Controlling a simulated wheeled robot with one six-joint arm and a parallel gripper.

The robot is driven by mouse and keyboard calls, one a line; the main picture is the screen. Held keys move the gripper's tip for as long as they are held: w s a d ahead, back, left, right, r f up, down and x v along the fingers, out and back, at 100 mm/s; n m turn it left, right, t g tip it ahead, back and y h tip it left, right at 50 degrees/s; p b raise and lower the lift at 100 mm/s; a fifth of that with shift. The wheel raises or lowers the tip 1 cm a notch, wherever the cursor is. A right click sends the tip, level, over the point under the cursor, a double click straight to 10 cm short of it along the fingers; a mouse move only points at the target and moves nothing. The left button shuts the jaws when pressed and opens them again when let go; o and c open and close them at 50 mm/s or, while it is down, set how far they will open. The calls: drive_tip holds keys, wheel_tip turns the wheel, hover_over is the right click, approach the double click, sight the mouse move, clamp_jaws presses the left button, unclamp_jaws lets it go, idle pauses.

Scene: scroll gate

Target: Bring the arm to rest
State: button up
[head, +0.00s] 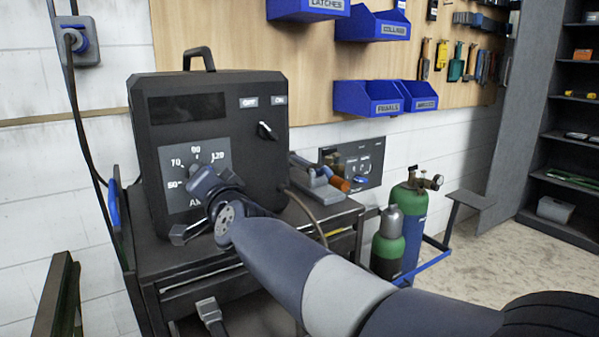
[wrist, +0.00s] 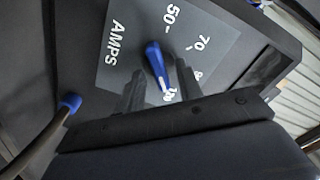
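The black welding machine (head: 268,165) stands on a dark cart at the left of the head view. Its front carries an AMPS dial plate (head: 175,160), partly hidden by my arm. My gripper (head: 188,208) is in front of this plate. In the wrist view, the blue dial knob (wrist: 155,62) shows in the gap between the two dark fingers of my gripper (wrist: 160,70). The fingers are apart, so the gripper is open. I cannot tell whether the fingertips reach around the knob or stay short of it. The knob's lower end is near the fingers.
The cart (head: 225,262) is under the machine. An OFF/ON switch (head: 266,131) is on the machine's front. Gas cylinders (head: 412,210) stand right of the cart. Blue bins (head: 368,98) hang on the wall board above. Open floor (head: 500,270) is at the right, before dark shelves (head: 560,150).

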drive_tip(key=shift+s, duration=0.1)
idle(0.3)
drive_tip(key=p+v, duration=0.1)
drive_tip(key=v, duration=1)
drive_tip(key=w+a+n+p, duration=0.1)
drive_tip(key=w+a+n, duration=0.5)
drive_tip(key=w+n, duration=0.2)
drive_tip(key=shift+w, duration=0.65)
drive_tip(key=shift+r, duration=0.1)
